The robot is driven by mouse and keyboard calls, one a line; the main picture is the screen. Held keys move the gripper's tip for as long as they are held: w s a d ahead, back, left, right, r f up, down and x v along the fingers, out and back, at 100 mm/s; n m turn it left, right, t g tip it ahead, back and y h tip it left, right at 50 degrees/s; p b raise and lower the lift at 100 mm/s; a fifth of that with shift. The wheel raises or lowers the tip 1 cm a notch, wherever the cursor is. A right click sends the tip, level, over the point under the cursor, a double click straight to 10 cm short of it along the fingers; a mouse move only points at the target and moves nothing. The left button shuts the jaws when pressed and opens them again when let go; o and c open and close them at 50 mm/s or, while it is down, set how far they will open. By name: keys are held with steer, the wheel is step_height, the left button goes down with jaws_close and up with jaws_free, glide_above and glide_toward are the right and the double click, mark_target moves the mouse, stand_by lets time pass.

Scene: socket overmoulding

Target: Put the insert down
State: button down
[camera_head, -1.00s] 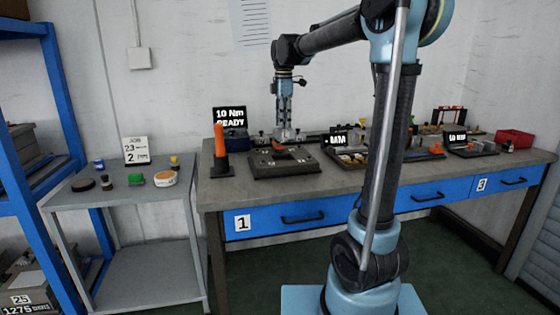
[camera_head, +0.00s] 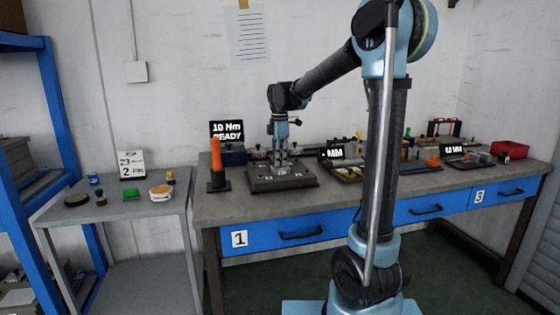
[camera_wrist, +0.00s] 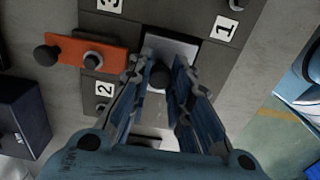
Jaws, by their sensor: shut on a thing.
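My gripper (camera_wrist: 158,105) points down in the wrist view, its two fingers closed around a dark round knob (camera_wrist: 160,77). I take this to be the insert; a bright silver plate shows just under or behind it (camera_wrist: 172,47). In the head view my gripper (camera_head: 281,166) stands upright over the dark fixture block (camera_head: 265,184) on the bench. The held part is too small to make out there. I cannot tell whether it touches the block or hangs just above it.
An orange bar with a black knob (camera_wrist: 92,52) lies left of my fingers, beside labels 1, 2 and 3. An orange-handled tool (camera_head: 216,160) stands left of the block. A "10 Nm READY" display (camera_head: 227,131) is behind it. Trays (camera_head: 345,170) lie to the right.

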steer(key=shift+f, duration=0.1)
steer(key=c, duration=1.5)
jaws_free()
steer(key=shift+o, duration=0.2)
step_height(320, 180, up, 12)
steer(key=s+d+f+m, duration=0.4)
steer(key=s+d+m, duration=0.1)
steer(key=s+d, duration=0.4)
steer(key=s+d+f+m, duration=0.4)
steer(key=s+f+m, duration=0.1)
steer(key=s+f, duration=0.2)
steer(key=s+d+f+m+t, duration=0.1)
steer(key=s+d+f+m, duration=0.3)
steer(key=s+f, duration=0.4)
steer(key=s+d+f+m+t, duration=0.1)
steer(key=s+d+f+m, duration=0.3)
steer(key=s+f+m, duration=0.3)
steer(key=shift+s+d+f, duration=0.25)
steer(key=shift+s+f, duration=0.1)
steer(key=shift+f, duration=0.2)
